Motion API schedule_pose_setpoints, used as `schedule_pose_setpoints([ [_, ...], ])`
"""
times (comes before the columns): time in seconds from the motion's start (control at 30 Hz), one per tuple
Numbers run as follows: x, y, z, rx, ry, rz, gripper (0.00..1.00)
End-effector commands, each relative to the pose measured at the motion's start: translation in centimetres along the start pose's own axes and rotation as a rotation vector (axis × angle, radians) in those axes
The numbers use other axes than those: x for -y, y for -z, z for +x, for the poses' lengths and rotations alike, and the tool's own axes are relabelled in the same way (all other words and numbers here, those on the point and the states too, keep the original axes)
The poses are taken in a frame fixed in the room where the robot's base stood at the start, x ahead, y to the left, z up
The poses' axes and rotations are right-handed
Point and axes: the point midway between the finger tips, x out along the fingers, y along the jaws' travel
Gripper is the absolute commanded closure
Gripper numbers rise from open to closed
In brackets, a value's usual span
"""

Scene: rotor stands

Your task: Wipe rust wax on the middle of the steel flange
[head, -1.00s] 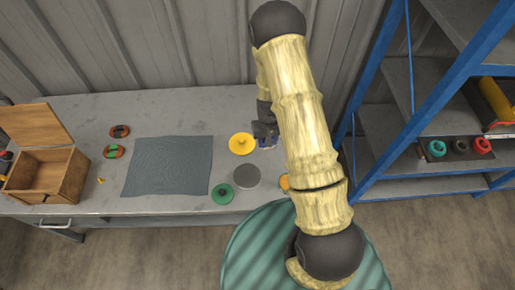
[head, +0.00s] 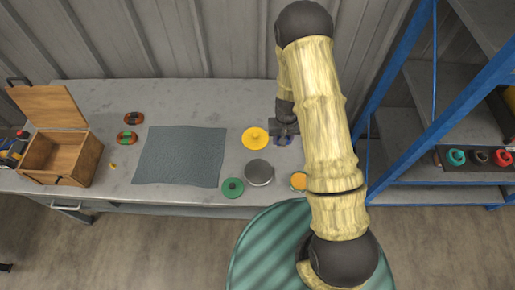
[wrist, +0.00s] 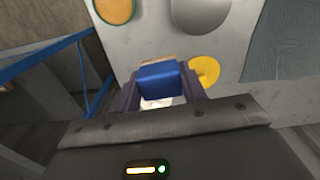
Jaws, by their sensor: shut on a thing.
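A plain round grey disc (head: 258,173), which looks like the steel flange, lies near the table's front edge; it also shows at the top of the wrist view (wrist: 202,12). To its right is a small round tin with orange filling (head: 299,181), which looks like the wax; the wrist view shows its green rim (wrist: 115,9). My gripper (head: 287,131) is behind both, right of a yellow knobbed disc (head: 255,138). It is shut on a blue block (wrist: 161,81) with a tan edge. The block's underside is hidden.
A green knobbed disc (head: 232,187) lies left of the grey disc. A grey-blue cloth (head: 180,155) covers the middle of the table (head: 200,98). An open wooden box (head: 62,155) stands left, and a blue-framed shelf (head: 395,110) rises close on the right.

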Motion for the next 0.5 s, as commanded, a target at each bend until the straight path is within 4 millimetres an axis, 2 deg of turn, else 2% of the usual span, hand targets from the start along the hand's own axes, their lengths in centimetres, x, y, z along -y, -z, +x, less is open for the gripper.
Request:
schedule_pose_setpoints([
  [0.03,1.8,-0.1,1.1,0.001,0.0,-0.013,0.77],
  [0.1,4.1,-0.3,2.0,0.0,0.0,-0.02,0.77],
  [0.23,7.6,-0.9,3.3,0.0,-0.001,-0.027,0.77],
  [0.33,9.0,-1.2,3.7,-0.001,-0.001,-0.027,0.77],
  [0.5,9.3,-1.3,3.6,-0.001,-0.001,-0.025,0.77],
])
